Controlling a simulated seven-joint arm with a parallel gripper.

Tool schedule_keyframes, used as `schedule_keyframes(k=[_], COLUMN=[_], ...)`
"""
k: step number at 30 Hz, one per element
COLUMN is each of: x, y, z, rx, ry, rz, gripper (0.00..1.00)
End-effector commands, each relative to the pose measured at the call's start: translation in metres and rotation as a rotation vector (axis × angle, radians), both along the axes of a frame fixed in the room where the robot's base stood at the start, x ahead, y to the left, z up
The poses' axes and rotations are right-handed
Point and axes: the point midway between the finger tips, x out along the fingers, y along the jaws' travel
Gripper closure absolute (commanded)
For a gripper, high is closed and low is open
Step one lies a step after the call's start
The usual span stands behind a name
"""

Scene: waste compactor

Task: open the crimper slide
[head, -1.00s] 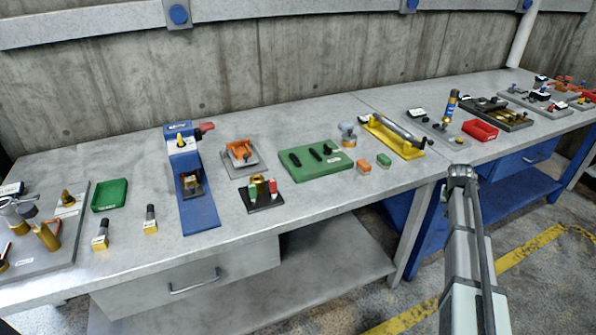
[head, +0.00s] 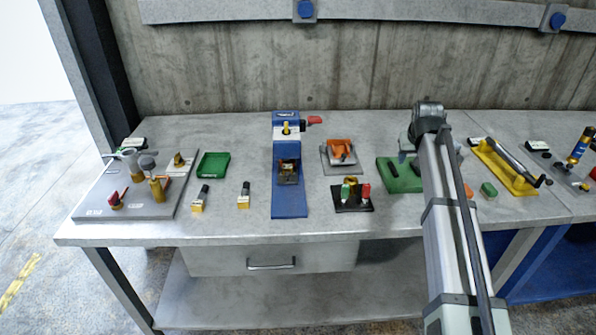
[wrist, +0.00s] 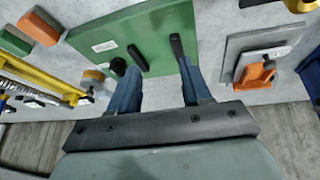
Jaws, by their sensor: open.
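The blue bench device (head: 289,195) stands upright left of my arm, with a red handle (head: 315,120) at its top right and a dark metal carriage (head: 288,172) on its front. An orange part (head: 341,151) sits on a grey plate (head: 328,167) to its right and also shows in the wrist view (wrist: 257,75). I cannot tell from markings which one is the crimper slide. My gripper (wrist: 159,78) is open and empty, its two blue fingers apart over the green board (wrist: 150,30). In the head view the board (head: 392,182) is partly hidden by my arm.
A black fixture (head: 352,205) with green and red pieces stands in front of the orange part. A green tray (head: 213,166) and two small gold-based pieces lie left of the blue device. The yellow fixture (head: 508,170) is at the right. Bare bench shows between them.

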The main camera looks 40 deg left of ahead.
Motion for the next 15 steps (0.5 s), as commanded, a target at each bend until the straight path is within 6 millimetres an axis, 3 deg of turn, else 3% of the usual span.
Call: schedule_keyframes(k=[1,6,12,15], x=[-0.018,-0.079,-0.158,-0.194], y=[0.028,0.103,0.180,0.209], z=[0.005,0.021,0.038,0.046], rx=[0.003,0.011,0.018,0.020], ry=[0.006,0.031,0.060,0.071], rz=[0.048,0.192,0.359,0.431], gripper=[0.52,0.52,0.52,0.52])
